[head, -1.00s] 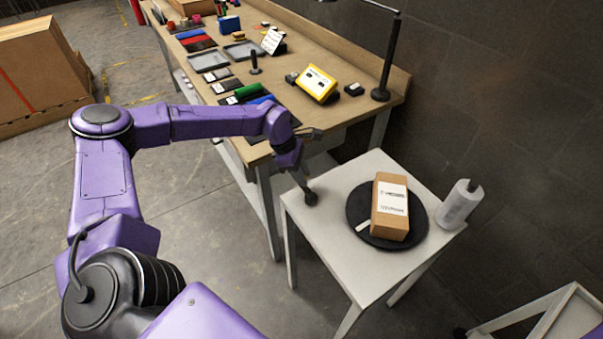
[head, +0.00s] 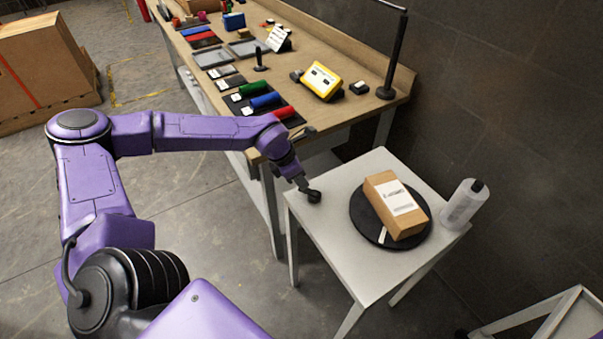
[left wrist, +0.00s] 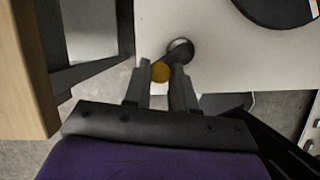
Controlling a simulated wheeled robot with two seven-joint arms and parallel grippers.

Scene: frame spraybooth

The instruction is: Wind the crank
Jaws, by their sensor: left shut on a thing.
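The crank's yellow knob (left wrist: 160,72) sits between the fingers of my left gripper (left wrist: 162,78) in the left wrist view. The crank's dark round hub (left wrist: 181,50) lies just past the knob, at the white table's edge; it also shows in the head view (head: 313,197). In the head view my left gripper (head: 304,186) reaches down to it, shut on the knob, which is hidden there. A black turntable (head: 361,213) on the white table (head: 322,232) carries a tilted-looking brown box (head: 383,192) with a white label. A pale mark (head: 382,235) shows near the turntable's front rim.
A long wooden workbench (head: 345,108) with coloured rolls, a yellow device (head: 322,81) and a lamp stand (head: 392,60) is behind. A large brown crate (head: 40,75) stands at left. A pale frame (head: 560,320) is at lower right.

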